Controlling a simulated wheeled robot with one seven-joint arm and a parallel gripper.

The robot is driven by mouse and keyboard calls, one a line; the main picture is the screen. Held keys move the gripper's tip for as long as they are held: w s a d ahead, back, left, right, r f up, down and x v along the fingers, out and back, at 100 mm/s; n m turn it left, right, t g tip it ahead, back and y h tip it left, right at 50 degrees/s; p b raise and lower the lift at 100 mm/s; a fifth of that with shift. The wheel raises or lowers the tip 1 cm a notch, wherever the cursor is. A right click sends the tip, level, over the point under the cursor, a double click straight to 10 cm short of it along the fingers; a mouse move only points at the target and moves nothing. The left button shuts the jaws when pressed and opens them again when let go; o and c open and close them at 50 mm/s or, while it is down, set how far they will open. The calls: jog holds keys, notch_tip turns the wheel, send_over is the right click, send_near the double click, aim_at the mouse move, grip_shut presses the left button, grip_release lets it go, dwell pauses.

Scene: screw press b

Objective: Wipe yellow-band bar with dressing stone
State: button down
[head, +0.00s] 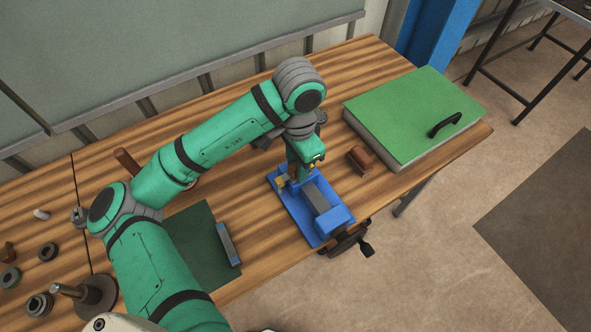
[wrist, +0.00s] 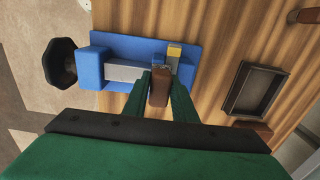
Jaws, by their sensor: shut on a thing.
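My gripper (wrist: 160,92) is shut on a brown block, apparently the dressing stone (wrist: 160,88), which hangs between the two green fingers. In the head view my gripper (head: 307,168) is above the blue vise (head: 298,217); the stone cannot be made out there. The yellow-band bar (wrist: 173,58) stands at the vise's jaw in the wrist view, just above the stone in the picture. Its yellow part also shows in the head view (head: 282,182), left of my gripper. I cannot tell whether stone and bar touch.
A brown block (head: 360,160) lies right of the vise, beside a large green-lidded box (head: 415,115). A dark tray (wrist: 256,90) lies behind the vise. A green mat (head: 195,255) with a blue-marked bar (head: 228,243) is to the left. The vise's black knob (wrist: 60,61) overhangs the front edge.

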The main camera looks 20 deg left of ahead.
jog(key=shift+r, duration=2.05)
jog(key=w+d+r, duration=0.1)
jog(key=w+r, duration=0.1)
jog(key=w, duration=0.3)
jog(key=shift+d+r, duration=0.4)
notch_tip(320, 180, down, 6)
jog(key=shift+f, duration=0.25)
jog(key=shift+s+a+f, duration=0.1)
jog(key=shift+s+f, duration=0.05)
jog(key=shift+f, duration=0.15)
jog(key=shift+s+a+r, duration=0.1)
jog(key=shift+s+a, duration=0.85)
jog(key=shift+s, duration=0.2)
jog(key=shift+s+a, duration=0.9)
jog(key=shift+s, duration=0.2)
